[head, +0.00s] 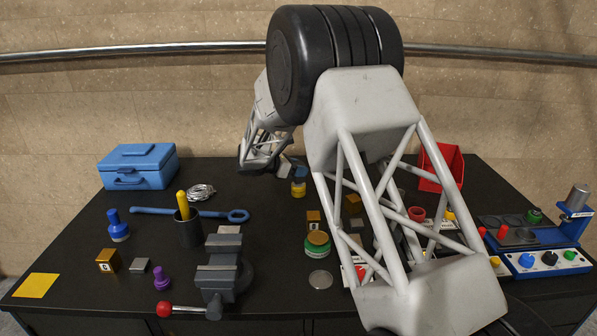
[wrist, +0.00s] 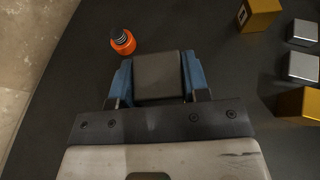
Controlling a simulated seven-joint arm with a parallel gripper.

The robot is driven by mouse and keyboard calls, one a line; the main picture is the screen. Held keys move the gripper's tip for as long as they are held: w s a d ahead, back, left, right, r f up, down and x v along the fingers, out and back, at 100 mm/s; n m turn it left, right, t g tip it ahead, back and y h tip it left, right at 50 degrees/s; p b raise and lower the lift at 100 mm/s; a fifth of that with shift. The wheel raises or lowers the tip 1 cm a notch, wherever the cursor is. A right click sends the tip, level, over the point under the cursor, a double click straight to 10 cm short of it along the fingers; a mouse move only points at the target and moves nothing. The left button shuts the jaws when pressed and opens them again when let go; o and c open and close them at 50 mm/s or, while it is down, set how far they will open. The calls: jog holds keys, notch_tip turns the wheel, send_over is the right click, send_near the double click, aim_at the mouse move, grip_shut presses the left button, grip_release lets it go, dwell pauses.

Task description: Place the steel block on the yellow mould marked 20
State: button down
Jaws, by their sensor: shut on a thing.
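My gripper (wrist: 158,80) is shut on a dark grey block, the steel block (wrist: 160,72), which sits between its blue fingers in the wrist view. In the head view my gripper (head: 291,170) is at the back of the bench, and the block is mostly hidden there. Yellow-brown moulds (wrist: 260,14) and (wrist: 300,103) lie to the right in the wrist view, apart from the block. In the head view such moulds stand mid-bench (head: 313,219), behind my arm (head: 353,204) and at the front left (head: 108,261). I cannot read a 20 on any.
An orange bottle (wrist: 122,41) stands close to the left finger. Small grey blocks (wrist: 302,67) lie to the right. A vise (head: 222,270), a dark cup (head: 188,231), a blue toolbox (head: 138,168) and a press (head: 548,258) stand around the bench. My arm hides part of the right side.

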jog(key=shift+f, duration=0.4)
jog(key=shift+f, duration=0.1)
jog(key=c, duration=0.6)
grip_release()
jog(key=shift+f, duration=0.1)
jog(key=shift+r, duration=0.2)
jog(key=v, duration=1.2)
jog(key=shift+s+d, duration=0.1)
